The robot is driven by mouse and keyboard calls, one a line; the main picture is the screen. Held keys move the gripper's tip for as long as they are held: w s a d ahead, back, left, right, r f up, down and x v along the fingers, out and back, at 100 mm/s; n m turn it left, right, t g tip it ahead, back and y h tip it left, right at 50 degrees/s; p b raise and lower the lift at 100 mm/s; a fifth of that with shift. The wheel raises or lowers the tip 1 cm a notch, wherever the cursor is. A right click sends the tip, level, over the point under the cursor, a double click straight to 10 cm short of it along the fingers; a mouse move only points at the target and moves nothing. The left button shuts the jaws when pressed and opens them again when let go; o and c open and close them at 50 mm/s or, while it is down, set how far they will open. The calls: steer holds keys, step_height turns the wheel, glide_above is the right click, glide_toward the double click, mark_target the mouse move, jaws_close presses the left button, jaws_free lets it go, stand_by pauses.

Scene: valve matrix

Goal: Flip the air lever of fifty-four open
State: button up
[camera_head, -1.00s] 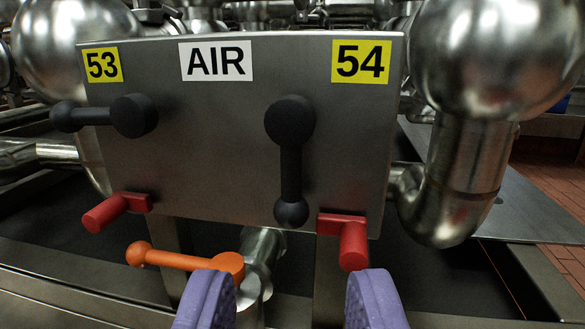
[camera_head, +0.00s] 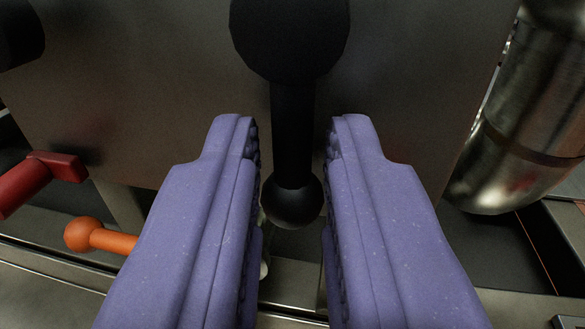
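The black air lever of fifty-four (camera_head: 290,40) hangs straight down from its round hub on the grey panel, with a ball knob at its lower end. My gripper (camera_head: 292,122) is open, with its two purple ribbed fingers on either side of the lever's shaft and knob. A narrow gap shows between each finger and the shaft, so I see no contact. The number labels are out of view now. The red lever below fifty-four is hidden, probably behind the right finger.
A red lever (camera_head: 25,185) and an orange lever (camera_head: 100,238) are at the left. Part of another black lever's hub (camera_head: 18,32) shows at the upper left edge. A shiny steel pipe (camera_head: 520,120) stands at the right. The grey panel (camera_head: 130,100) is close behind the lever.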

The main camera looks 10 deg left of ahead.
steer(key=shift+d+n, duration=0.1)
steer(key=shift+n, duration=0.2)
jaws_close()
steer(key=n, duration=0.2)
steer(key=d+n+g, duration=0.1)
steer(key=n, duration=0.2)
steer(key=d+r+n+h, duration=0.1)
steer(key=n, duration=0.1)
steer(key=shift+d, duration=0.15)
steer(key=n, duration=0.1)
steer(key=r+n+b, duration=0.1)
steer(key=n, duration=0.1)
steer(key=n+g+h, duration=0.1)
steer(key=n, duration=0.1)
steer(key=shift+s+d+r+b, duration=0.1)
steer(key=shift+d+r+b, duration=0.15)
steer(key=shift+d+b, duration=0.1)
steer(key=shift+d+r+n+h+b, duration=0.1)
steer(key=shift+r+n+h+b, duration=0.3)
steer(key=shift+n, duration=0.4)
steer(key=shift+r+n+h+b, duration=0.3)
steer(key=shift+n+b, duration=0.1)
steer(key=shift+n, duration=0.4)
steer(key=o, duration=0.6)
jaws_free()
steer(key=shift+r, duration=0.1)
steer(key=shift+o, duration=0.2)
